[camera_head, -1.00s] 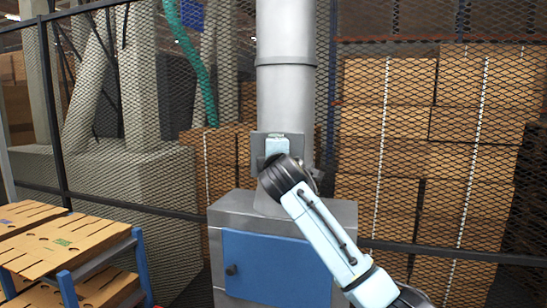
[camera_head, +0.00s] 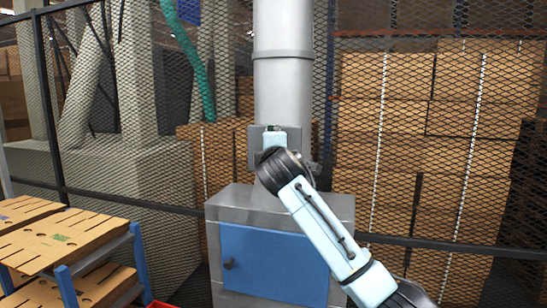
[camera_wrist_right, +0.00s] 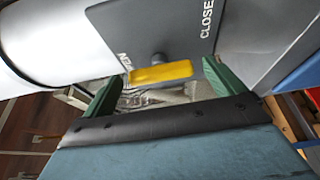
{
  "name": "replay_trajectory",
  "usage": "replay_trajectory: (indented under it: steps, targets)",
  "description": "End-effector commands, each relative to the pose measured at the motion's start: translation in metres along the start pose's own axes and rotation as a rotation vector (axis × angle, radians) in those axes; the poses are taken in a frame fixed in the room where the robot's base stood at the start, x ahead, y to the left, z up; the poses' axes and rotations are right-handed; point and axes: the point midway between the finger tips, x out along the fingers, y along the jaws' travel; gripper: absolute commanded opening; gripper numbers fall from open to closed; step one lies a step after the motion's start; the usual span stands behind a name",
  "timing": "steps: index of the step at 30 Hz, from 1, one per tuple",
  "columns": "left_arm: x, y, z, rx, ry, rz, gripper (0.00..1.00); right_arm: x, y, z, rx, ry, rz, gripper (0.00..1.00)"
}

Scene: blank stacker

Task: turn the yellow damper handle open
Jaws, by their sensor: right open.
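The yellow damper handle (camera_wrist_right: 160,73) shows in the right wrist view, in front of a grey plate (camera_wrist_right: 150,28) lettered "CLOSE" on one side and partly hidden "OPEN" on the other. The handle's left end is near the "OPEN" lettering. My right gripper (camera_wrist_right: 162,70) is open, with its green fingers on either side of the handle; I cannot tell whether they touch it. In the head view my right wrist and gripper (camera_head: 274,138) are in front of the plate (camera_head: 244,150) on the grey pipe (camera_head: 283,80), hiding the handle. My left gripper is not in view.
Below the pipe stands a grey machine with a blue door (camera_head: 272,265). A blue-framed rack with cardboard sheets (camera_head: 60,235) stands at the left. A mesh fence (camera_head: 345,220) runs behind, with stacked cartons (camera_head: 385,150) beyond it.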

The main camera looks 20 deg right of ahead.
Motion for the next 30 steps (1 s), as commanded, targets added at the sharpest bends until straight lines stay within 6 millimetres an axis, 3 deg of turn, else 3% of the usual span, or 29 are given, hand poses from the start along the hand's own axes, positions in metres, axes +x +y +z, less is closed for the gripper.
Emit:
replay_trajectory:
  steps: [21,30]
  targets:
    - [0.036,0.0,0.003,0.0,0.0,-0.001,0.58,-0.113,-0.002,0.0,0.0,0.001,0.0,0.95]
    - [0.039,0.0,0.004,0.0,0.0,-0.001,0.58,-0.129,-0.001,0.0,-0.002,0.0,-0.002,0.95]
